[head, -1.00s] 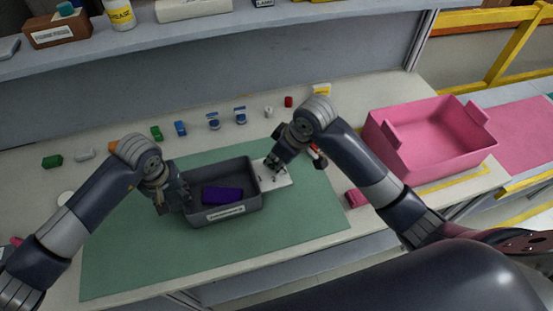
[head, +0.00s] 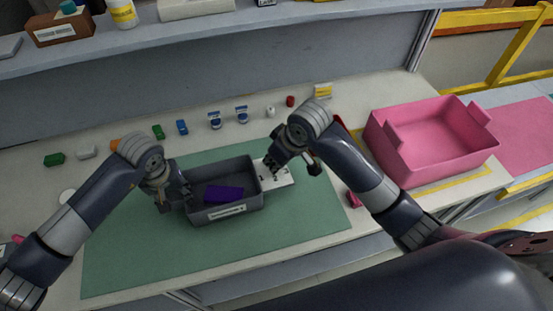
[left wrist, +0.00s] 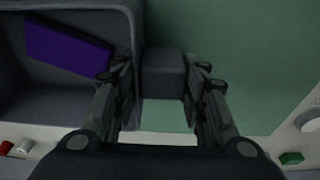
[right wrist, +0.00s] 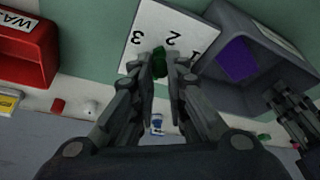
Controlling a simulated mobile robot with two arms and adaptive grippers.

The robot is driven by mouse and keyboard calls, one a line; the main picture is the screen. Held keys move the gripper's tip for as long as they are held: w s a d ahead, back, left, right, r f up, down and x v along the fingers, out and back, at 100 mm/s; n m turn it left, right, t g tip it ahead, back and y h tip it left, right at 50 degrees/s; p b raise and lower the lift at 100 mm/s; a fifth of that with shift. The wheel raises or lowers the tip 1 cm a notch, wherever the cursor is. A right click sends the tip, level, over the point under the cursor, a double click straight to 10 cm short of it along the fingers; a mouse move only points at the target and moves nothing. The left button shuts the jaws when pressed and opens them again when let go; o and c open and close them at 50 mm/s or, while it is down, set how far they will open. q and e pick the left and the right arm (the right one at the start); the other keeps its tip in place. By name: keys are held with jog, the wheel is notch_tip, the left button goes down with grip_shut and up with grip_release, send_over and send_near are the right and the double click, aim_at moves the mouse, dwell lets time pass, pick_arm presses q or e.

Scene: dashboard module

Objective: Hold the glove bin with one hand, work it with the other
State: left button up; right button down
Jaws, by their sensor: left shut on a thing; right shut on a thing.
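The grey glove bin (head: 262,200) sits on the green mat, with a purple block (head: 223,194) lying inside. My left gripper (head: 176,203) is at the bin's left side. In the left wrist view its fingers (left wrist: 163,85) are closed about a grey block-like grip (left wrist: 163,72) on the bin wall. A white plate (head: 284,181) numbered 1, 2, 3 lies against the bin's right side. My right gripper (head: 273,170) is over this plate. In the right wrist view its fingertips (right wrist: 160,68) are shut on a small dark green piece (right wrist: 159,60); its lower end is hard to see.
A pink bin (head: 425,165) stands at the right. A red tray (right wrist: 30,50) shows in the right wrist view, mostly hidden by my right arm in the head view. Several small coloured parts line the back. The front of the green mat (head: 150,262) is clear.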

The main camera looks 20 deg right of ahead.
pick_arm(q)
jog(key=shift+d, duration=0.25)
pick_arm(e)
jog(key=shift+a+r+m, duration=0.1)
jog(key=shift+a+m, duration=0.2)
jog(key=shift+m, duration=0.3)
jog(key=c, duration=1.6)
grip_release()
pick_arm(q)
jog(key=shift+a, duration=0.1)
pick_arm(e)
jog(key=shift+d, duration=0.1)
pick_arm(q)
jog(key=shift+a, duration=0.15)
pick_arm(e)
jog(key=v, duration=1.2)
jog(key=shift+s, duration=0.1)
pick_arm(q)
jog(key=o, duration=1.5)
pick_arm(e)
jog(key=shift+a, duration=0.2)
